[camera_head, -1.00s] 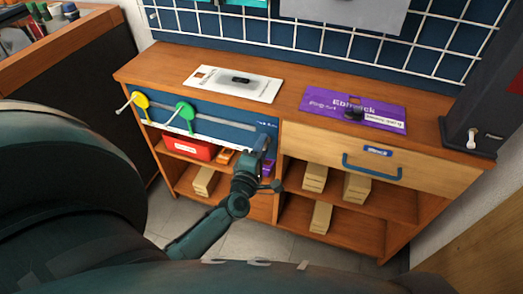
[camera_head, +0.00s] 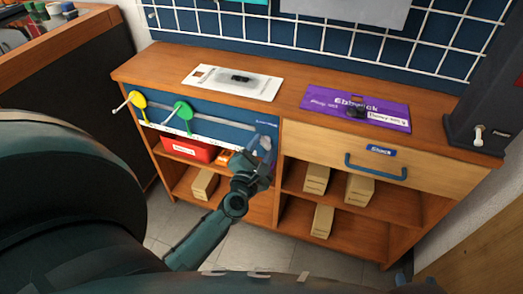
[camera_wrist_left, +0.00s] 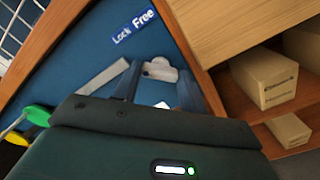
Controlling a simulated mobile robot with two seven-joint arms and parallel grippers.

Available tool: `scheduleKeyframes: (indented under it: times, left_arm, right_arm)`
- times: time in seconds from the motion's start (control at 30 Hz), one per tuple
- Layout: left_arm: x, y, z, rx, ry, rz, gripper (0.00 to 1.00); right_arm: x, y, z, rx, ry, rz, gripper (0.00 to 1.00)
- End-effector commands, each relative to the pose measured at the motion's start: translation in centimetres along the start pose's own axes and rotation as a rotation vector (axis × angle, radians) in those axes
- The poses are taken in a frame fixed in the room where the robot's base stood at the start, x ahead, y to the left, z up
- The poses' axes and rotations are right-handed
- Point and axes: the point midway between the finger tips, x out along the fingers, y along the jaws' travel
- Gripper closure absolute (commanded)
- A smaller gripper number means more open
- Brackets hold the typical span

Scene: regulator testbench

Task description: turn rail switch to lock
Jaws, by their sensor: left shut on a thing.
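The rail switch is a light grey, rounded handle (camera_wrist_left: 160,70) at the right end of the blue rail panel (camera_head: 215,132), by a small "Lock Free" label (camera_wrist_left: 133,26). My left gripper (camera_head: 263,150) is at this end of the panel. In the left wrist view its fingers (camera_wrist_left: 160,88) stand on both sides of the grey handle and are shut on it. The gripper body hides the handle's lower part. In the head view the handle is mostly hidden by the gripper. My right gripper cannot be made out.
A yellow knob (camera_head: 137,99) and a green knob (camera_head: 183,110) sit along the panel's left part. Below are a red box (camera_head: 187,149) and open shelves with several cardboard boxes (camera_head: 358,190). A drawer with a blue handle (camera_head: 376,167) is to the right. Flat cards lie on top.

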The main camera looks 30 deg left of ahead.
Motion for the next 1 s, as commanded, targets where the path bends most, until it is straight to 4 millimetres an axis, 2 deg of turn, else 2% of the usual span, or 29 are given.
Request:
scheduleKeyframes:
  times: [0.6,0.63,0.87,1.0]
  left_arm:
    - [-0.02,-0.05,0.04,-0.041,0.0,-0.001,0.81]
    - [-0.02,-0.05,0.03,-0.041,0.0,-0.001,0.56]
    - [-0.01,-0.03,0.02,-0.038,0.0,-0.001,0.37]
    - [-0.01,-0.01,0.01,-0.037,0.0,0.0,0.36]
  right_arm:
    - [0.01,-0.14,0.18,0.0,0.006,0.001,0.64]
    - [0.01,-0.14,0.2,0.0,0.006,0.001,0.64]
    - [0.01,-0.17,0.26,0.003,0.003,0.001,0.64]
    - [0.01,-0.18,0.27,0.003,0.002,0.001,0.64]
